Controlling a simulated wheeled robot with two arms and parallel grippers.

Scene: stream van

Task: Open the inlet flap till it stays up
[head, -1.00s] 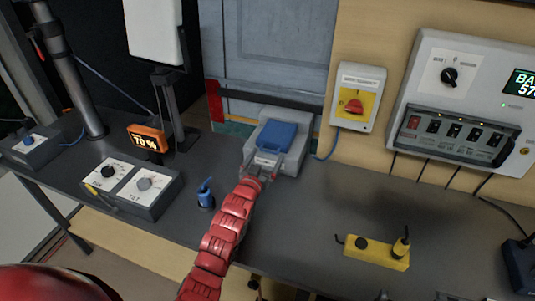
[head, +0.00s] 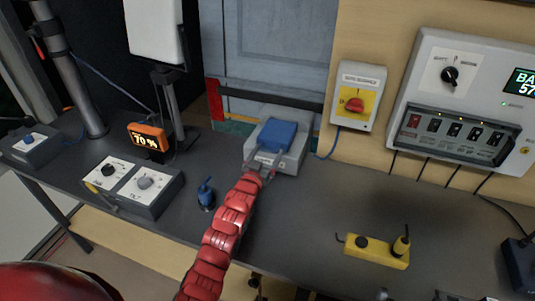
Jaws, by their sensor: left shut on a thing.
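The inlet is a grey box (head: 290,158) on the bench against the back wall, with a blue flap (head: 277,134) on its sloped top. The flap looks down or nearly down over the box. My left gripper (head: 264,164) is at the near edge of the flap, shut on it as far as I can see; the fingers hide part of that edge. My red left arm reaches up to it from below. My right gripper is not in view.
A blue plug-like item (head: 205,194) stands left of my arm. A dial box (head: 135,187), an orange display (head: 149,137) and a yellow block (head: 376,250) are on the bench. A red switch box (head: 357,97) hangs on the wall. The bench right of my arm is mostly clear.

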